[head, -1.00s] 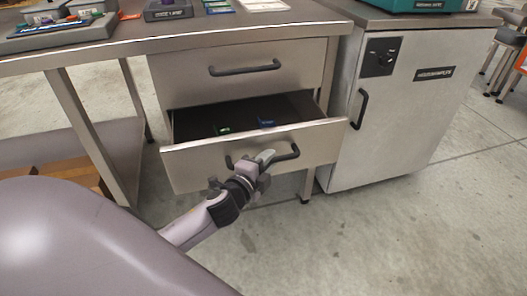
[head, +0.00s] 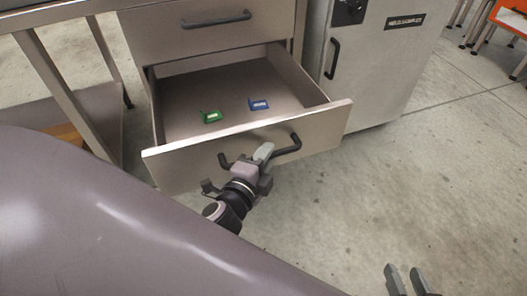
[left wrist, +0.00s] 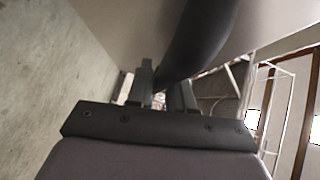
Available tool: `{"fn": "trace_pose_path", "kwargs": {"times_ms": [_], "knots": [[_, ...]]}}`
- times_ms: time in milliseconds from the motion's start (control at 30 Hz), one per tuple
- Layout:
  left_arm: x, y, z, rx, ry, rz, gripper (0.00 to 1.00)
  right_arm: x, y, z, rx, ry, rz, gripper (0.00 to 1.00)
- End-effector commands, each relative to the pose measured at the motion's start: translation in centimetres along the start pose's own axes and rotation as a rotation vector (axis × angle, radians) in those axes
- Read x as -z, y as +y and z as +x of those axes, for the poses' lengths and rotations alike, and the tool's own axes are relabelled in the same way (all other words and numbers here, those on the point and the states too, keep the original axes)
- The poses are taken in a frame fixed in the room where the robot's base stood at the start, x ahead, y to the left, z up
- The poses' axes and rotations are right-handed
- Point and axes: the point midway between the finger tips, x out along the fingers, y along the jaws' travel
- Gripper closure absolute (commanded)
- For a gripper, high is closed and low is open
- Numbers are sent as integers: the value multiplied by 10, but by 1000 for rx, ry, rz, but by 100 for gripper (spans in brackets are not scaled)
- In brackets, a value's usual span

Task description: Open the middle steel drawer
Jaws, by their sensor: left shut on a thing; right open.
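The steel drawer (head: 325,122) below the closed top drawer (head: 165,30) is pulled well out, with its inside in plain view. Its dark bar handle (head: 290,146) is on the front panel. My left gripper (head: 262,154) is shut on this handle near its middle. In the left wrist view, the dark handle (left wrist: 205,40) passes between the fingers (left wrist: 163,88). My right gripper (head: 408,280) shows only its fingers at the bottom right, open and empty, away from the drawer.
A green item (head: 211,117) and a blue item (head: 259,104) lie apart inside the drawer. A steel cabinet (head: 375,75) with a dark handle stands to the right. Concrete floor (head: 420,190) is clear in front of it. Table legs (head: 65,80) stand at the left.

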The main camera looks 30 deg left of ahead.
Motion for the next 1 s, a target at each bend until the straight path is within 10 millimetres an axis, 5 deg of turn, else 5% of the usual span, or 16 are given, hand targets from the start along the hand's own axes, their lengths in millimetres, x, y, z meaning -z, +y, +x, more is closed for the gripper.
{"fn": "trace_pose_path", "kwargs": {"times_ms": [333,367,400,1000], "knots": [[2,0,0,2,3,-1,100,0,-2,0,3,0,3,57],[1,0,0,2,3,-1,72,0,-2,0,4,0,3,57],[1,0,0,1,3,-1,59,0,-2,0,4,0,3,57],[-1,-2,2,0,2,1,59,5,0,-1,-2,5,-6,57]]}}
